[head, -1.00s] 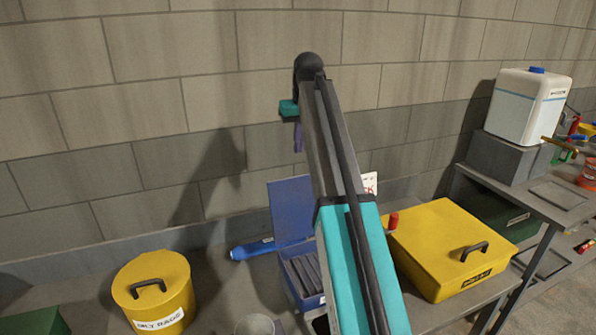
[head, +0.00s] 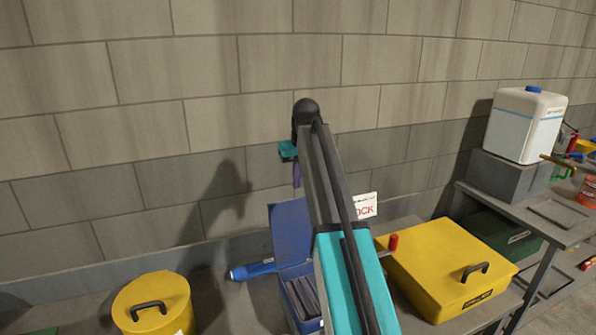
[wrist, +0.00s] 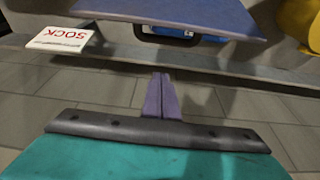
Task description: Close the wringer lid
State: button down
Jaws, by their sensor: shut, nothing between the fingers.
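A blue box (head: 303,296) with grey slats inside stands on the bench, partly hidden behind my arm. Its blue lid (head: 290,232) is swung up and stands open, leaning toward the wall. In the wrist view the lid (wrist: 180,10) crosses the top edge, with a dark handle (wrist: 168,41) beside it. My gripper (head: 297,180) has purple fingers pointing down, above the lid in the head view. In the wrist view the fingers (wrist: 160,80) are together and empty, apart in the picture from the lid.
A blue cylinder (head: 252,270) lies left of the box. A yellow drum (head: 155,305) stands at left. A shut yellow box (head: 440,265) and a red-knobbed rod (head: 393,242) are at right. A white sign (head: 365,205) stands near the wall. A white canister (head: 524,123) stands farther right.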

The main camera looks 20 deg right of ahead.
jog(key=shift+s+f+p, duration=1.5)
jog(key=shift+f+p, duration=0.05)
jog(key=shift+f, duration=0.25)
